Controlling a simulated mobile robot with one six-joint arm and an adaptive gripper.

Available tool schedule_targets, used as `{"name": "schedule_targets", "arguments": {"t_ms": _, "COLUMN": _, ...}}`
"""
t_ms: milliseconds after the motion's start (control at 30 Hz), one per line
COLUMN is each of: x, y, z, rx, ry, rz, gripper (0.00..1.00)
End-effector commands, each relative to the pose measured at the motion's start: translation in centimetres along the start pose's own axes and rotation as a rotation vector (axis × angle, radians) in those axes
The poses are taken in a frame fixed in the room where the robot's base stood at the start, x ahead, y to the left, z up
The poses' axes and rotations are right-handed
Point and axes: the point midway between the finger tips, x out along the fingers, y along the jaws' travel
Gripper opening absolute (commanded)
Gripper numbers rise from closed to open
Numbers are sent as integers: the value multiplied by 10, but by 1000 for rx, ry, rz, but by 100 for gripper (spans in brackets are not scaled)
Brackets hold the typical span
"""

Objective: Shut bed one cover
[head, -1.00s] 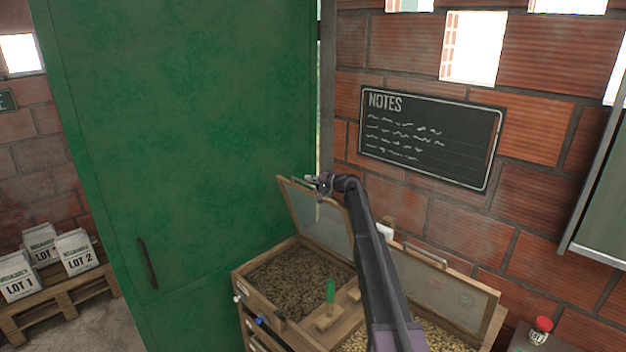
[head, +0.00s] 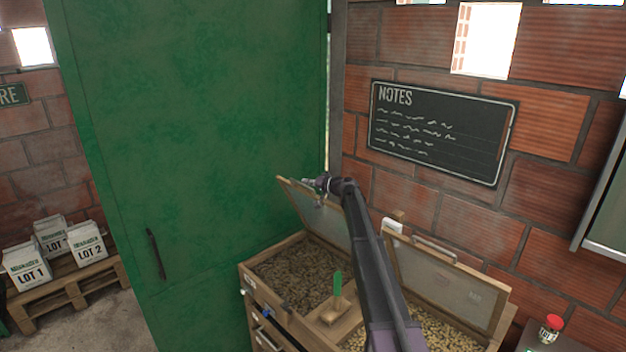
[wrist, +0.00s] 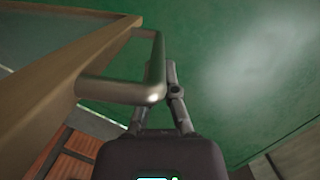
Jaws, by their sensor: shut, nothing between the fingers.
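The left cover (head: 318,215) is a wood frame with a clear pane, standing raised and tilted over a bed of dark beans (head: 305,268). The right cover (head: 445,283) stands raised over a bed of pale beans (head: 440,333). No number shows that tells which is bed one. My gripper (head: 313,184) is at the top edge of the left cover. In the wrist view, its shut fingers (wrist: 172,80) are beside the cover's metal handle (wrist: 153,75), which partly hides them. The handle is not between the fingers; contact is unclear.
A tall green cabinet (head: 190,130) stands close on the left. A brick wall with a notes board (head: 440,135) is behind. A small green-handled tool (head: 337,290) stands between the beds. A red-capped jar (head: 550,328) is at right.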

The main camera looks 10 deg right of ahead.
Motion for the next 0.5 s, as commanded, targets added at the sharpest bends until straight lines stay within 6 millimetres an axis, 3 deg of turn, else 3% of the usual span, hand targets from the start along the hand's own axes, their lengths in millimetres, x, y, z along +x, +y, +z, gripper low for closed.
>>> {"name": "schedule_targets", "arguments": {"t_ms": 33, "x": 2, "y": -2, "z": 17, "rx": -21, "ry": -1, "rz": 5, "gripper": 0}}
{"name": "schedule_targets", "arguments": {"t_ms": 500, "x": 26, "y": -13, "z": 112, "rx": -234, "ry": -1, "rz": 58, "gripper": 0}}
